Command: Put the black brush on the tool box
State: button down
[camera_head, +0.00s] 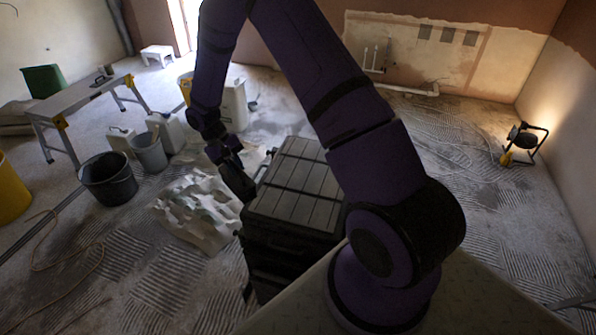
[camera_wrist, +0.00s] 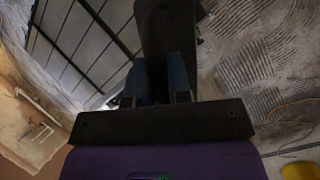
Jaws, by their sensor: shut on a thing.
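The tool box (camera_head: 300,188) is a large black box with a flat ribbed lid, standing in front of my base in the head view. Its lid also fills the upper left of the wrist view (camera_wrist: 88,45). My gripper (camera_head: 230,162) is at the left edge of the lid, pointing down. It is shut on the black brush (camera_head: 239,183), which hangs below the fingers beside the lid's left edge. In the wrist view the brush (camera_wrist: 166,28) sticks out beyond the two fingertips (camera_wrist: 160,82). I cannot tell whether it touches the box.
A crumpled pale sheet (camera_head: 200,212) lies on the floor left of the box. A black bucket (camera_head: 108,178), a grey bucket (camera_head: 149,152) and white canisters (camera_head: 168,130) stand further left. A work bench (camera_head: 85,92) is behind them. A lit lamp (camera_head: 522,143) stands far right.

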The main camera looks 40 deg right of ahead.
jog(key=shift+s+d+f+m, duration=0.15)
jog(key=shift+s+d+m, duration=0.1)
jog(key=shift+d+m, duration=0.25)
jog(key=s+d+f+m+t+y, duration=0.2)
jog(key=s+d+m+t+y, duration=0.15)
jog(key=s+d+m, duration=0.85)
jog(key=s+d+f+m+t+y, duration=0.25)
jog(key=s+d+m+t, duration=0.2)
jog(key=d+m, duration=0.9)
jog(key=shift+w+d+f+m+g, duration=0.15)
jog(key=shift+w+f+m, duration=0.5)
jog(key=shift+w, duration=1.7)
jog(key=shift+w+d+f+m+g, duration=0.1)
jog(key=shift+w+d+f+m, duration=0.55)
jog(key=shift+w, duration=1.75)
jog(key=shift+w+a+f+m+g, duration=0.25)
jog(key=shift+w+f, duration=0.75)
jog(key=shift+w, duration=1.35)
jog(key=shift+d+f, duration=0.1)
jog(key=c, duration=1.1)
grip_release()
jog(key=shift+o, duration=0.2)
